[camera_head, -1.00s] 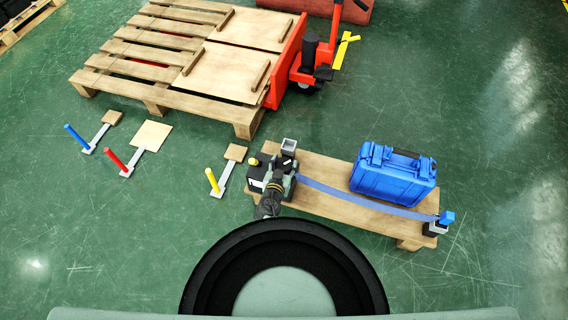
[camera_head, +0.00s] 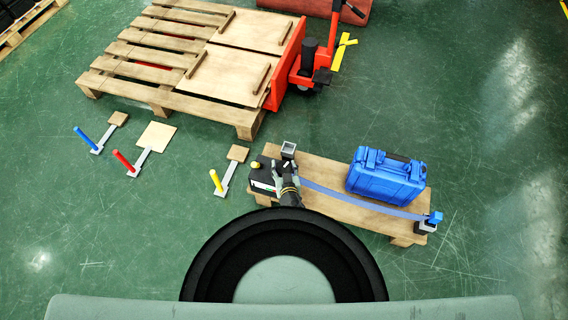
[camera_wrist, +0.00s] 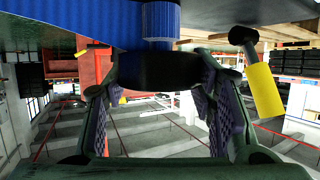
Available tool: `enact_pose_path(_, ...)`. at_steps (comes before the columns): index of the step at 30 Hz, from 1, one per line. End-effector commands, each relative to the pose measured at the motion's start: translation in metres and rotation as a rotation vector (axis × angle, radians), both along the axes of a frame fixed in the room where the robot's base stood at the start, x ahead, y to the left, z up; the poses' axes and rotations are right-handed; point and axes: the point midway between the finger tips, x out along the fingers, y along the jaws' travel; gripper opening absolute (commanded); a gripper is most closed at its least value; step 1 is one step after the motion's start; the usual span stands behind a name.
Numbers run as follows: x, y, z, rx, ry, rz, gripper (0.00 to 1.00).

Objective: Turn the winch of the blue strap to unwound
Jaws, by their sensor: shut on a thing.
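The blue strap (camera_head: 355,203) runs along a wooden board (camera_head: 325,170), past the front of a blue case (camera_head: 386,178), to a blue-topped end piece (camera_head: 435,217). Its left end reaches the winch area, largely hidden by my gripper (camera_head: 285,176). In the wrist view, a broad ribbed blue band (camera_wrist: 65,25) and a blue cylinder (camera_wrist: 161,20) show above a dark block (camera_wrist: 160,70). My gripper (camera_wrist: 160,82) has its fingers on either side of this block, shut on it. The block appears to be the winch's lower part.
A black-and-white box (camera_head: 263,178) with a yellow knob (camera_head: 255,165) is left of my gripper. A pallet (camera_head: 165,98) and red jack (camera_head: 290,65) are behind. Floor at right is clear.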

Motion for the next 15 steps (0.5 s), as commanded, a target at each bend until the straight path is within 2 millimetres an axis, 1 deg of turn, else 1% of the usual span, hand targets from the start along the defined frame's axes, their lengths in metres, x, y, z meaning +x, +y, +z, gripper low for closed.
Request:
enact_pose_path(1, 0.002, -0.0003, 0.0057, -0.001, -0.001, 0.017, 0.23)
enact_pose_path(9, 0.0023, 0.0, 0.0032, 0.0, -0.003, 0.095, 0.23)
enact_pose_path(15, 0.002, -0.0002, 0.0018, -0.001, -0.003, 0.121, 0.23)
